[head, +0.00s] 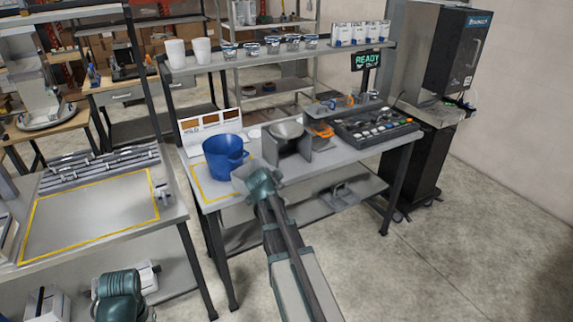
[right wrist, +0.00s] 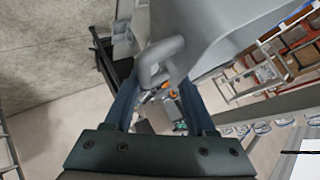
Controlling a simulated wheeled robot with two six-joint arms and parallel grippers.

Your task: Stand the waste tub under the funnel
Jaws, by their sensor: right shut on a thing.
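My right gripper (head: 256,178) is at the front edge of the middle bench. The funnel (head: 287,131) is a grey bowl in a grey stand (head: 290,150) on the bench, just behind and right of the gripper. The space beneath the funnel is partly hidden. My left gripper is not in view.
A blue tub with a handle (head: 225,157) stands within a yellow outline, left of the funnel. A button panel (head: 375,125) lies right of it. A shelf above (head: 250,60) bears cups and packets. A second bench (head: 90,215) is at left.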

